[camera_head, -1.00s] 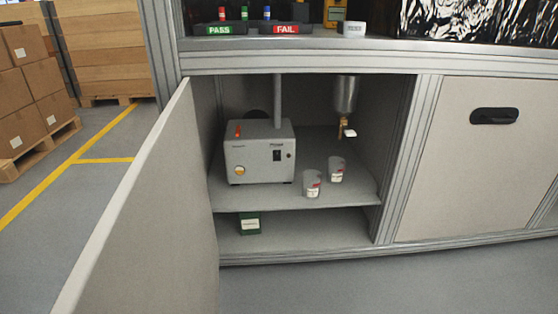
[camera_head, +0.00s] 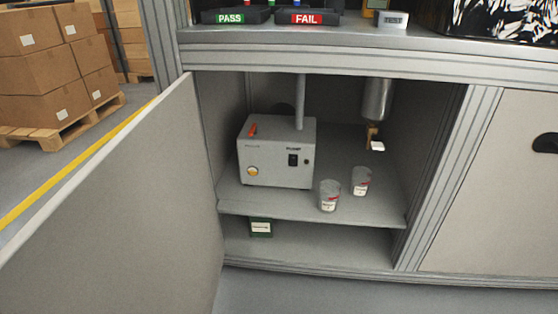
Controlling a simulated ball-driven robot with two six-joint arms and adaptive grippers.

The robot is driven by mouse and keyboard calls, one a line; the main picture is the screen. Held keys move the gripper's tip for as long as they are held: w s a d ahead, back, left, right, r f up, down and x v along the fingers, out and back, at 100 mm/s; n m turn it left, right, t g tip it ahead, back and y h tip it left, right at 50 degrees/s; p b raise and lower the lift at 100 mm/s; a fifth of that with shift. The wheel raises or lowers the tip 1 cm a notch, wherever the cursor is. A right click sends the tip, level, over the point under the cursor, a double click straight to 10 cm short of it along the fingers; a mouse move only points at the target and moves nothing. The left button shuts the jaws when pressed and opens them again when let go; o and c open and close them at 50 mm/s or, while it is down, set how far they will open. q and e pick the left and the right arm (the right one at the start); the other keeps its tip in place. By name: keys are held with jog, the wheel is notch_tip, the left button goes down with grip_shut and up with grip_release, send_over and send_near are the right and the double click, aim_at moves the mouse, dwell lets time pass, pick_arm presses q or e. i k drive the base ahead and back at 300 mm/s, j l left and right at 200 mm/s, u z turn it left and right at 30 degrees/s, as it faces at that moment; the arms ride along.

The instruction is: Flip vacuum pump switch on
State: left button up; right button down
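The vacuum pump is a grey box (camera_head: 276,152) on the upper shelf inside the open cabinet. A black switch (camera_head: 293,160) is on the right part of its front face; I cannot tell its position at this size. A yellow round gauge or knob (camera_head: 252,172) is at the lower left of the front, and a red part (camera_head: 253,130) is on top. A grey pipe (camera_head: 300,100) rises from the pump's top. Neither of my grippers is in view.
The open cabinet door (camera_head: 120,210) stands at the left. Two small labelled cups (camera_head: 329,196) (camera_head: 361,181) stand on the shelf right of the pump. A metal cylinder with a brass valve (camera_head: 376,100) hangs above them.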

aim_at(293, 162)
jog(key=i+l+u, duration=0.35)
jog(key=l, duration=0.2)
jog(key=i+l+u, duration=0.2)
jog(key=l, duration=0.15)
jog(key=i+l+u, duration=0.15)
jog(key=l, duration=0.2)
